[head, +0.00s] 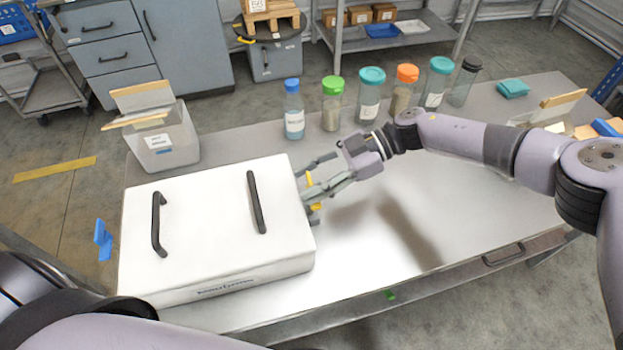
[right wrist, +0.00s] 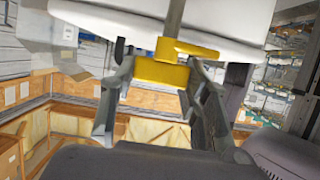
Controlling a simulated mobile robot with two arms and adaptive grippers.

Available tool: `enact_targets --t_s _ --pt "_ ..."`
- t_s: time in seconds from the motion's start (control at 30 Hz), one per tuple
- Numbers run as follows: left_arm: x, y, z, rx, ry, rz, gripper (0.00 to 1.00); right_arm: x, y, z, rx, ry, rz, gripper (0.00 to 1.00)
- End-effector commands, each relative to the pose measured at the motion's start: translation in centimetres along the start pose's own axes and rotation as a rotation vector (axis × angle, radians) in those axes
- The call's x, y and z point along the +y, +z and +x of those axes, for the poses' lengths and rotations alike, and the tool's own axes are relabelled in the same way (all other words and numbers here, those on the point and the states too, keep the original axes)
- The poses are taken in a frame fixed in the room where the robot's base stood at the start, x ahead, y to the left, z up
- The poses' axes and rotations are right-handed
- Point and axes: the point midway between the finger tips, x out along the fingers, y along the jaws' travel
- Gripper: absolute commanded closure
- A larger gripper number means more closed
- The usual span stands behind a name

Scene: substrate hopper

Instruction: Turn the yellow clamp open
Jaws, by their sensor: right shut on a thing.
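The white hopper box (head: 205,225) with two black handles stands on the left part of the metal table. The yellow clamp (head: 316,207) is at its right side, partly hidden by my fingers. In the right wrist view the clamp (right wrist: 160,72) is a yellow block with a flat yellow lever above it, close under the white body. My right gripper (head: 311,193) reaches in from the right and is shut on the clamp; its fingers also show on both sides of it in the right wrist view (right wrist: 158,85). My left gripper is out of view; only parts of my left arm show.
A row of several capped bottles (head: 371,95) stands along the table's back edge. A clear bin (head: 163,135) stands behind the box at the left. The metal table top (head: 450,215) is bare right of the box. Teal cloths (head: 512,88) lie at the back right.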

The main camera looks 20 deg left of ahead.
Motion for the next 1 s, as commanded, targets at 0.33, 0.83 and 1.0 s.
enact_targets --t_s 0.33,0.83,1.0 --pt "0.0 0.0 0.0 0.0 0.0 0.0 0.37 0.1 -0.2 0.0 0.003 0.001 -0.002 0.42" --pt "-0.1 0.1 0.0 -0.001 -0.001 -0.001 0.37 0.1 -0.1 -1.0 0.002 0.003 -0.001 0.37" --pt "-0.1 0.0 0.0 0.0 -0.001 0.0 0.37 0.1 -0.1 -4.1 0.0 0.005 -0.001 0.37"
